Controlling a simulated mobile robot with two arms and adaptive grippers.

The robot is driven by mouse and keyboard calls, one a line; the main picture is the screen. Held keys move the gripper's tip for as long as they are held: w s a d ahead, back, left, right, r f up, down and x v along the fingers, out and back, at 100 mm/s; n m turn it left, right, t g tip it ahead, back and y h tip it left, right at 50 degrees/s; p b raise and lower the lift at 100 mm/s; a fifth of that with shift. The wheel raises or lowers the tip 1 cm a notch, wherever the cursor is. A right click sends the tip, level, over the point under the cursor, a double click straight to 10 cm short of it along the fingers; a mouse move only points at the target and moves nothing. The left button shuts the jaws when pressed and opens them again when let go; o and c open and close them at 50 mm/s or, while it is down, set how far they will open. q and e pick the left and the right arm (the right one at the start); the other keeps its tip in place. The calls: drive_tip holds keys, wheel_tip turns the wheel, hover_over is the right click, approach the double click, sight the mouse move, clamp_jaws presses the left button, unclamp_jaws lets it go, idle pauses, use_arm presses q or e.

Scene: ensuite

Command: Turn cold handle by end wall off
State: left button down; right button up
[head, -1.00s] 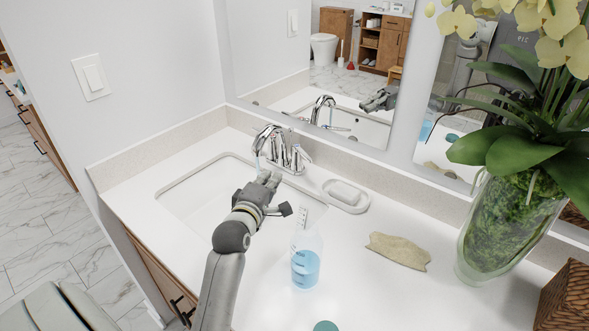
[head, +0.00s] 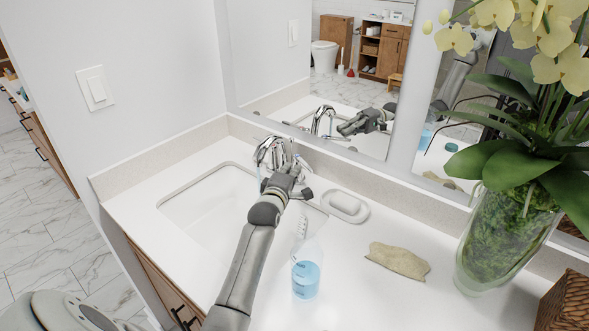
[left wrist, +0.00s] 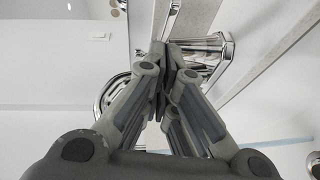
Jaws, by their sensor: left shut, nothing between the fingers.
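The chrome faucet (head: 268,150) stands at the back edge of the sink, with a thin stream of water showing under its spout. My left gripper (head: 283,172) is shut and empty at the faucet, in front of its base and covering part of the handles. In the left wrist view, the shut fingertips (left wrist: 162,52) are close beside a chrome lever handle (left wrist: 208,45); I cannot tell if they touch it. The curved spout (left wrist: 112,92) shows to the left of the fingers. Which handle is the cold one by the end wall is unclear. My right gripper is not in view.
The white sink basin (head: 200,205) lies left of my arm. A soap dish (head: 345,207), a bottle of blue liquid (head: 306,275), a beige cloth (head: 398,261) and a vase with orchids (head: 505,235) stand to the right. The mirror (head: 290,60) is behind the faucet.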

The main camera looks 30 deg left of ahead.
sight(304, 166)
use_arm(q)
drive_tip(key=shift+w+d+f, duration=0.1)
drive_tip(key=shift+w+d, duration=0.2)
drive_tip(key=shift+w, duration=0.2)
drive_tip(key=shift+w+d+p, duration=0.4)
drive_tip(key=shift+d+p, duration=0.1)
drive_tip(key=shift+d, duration=0.1)
drive_tip(key=shift+w+d, duration=0.15)
drive_tip(key=shift+d, duration=0.05)
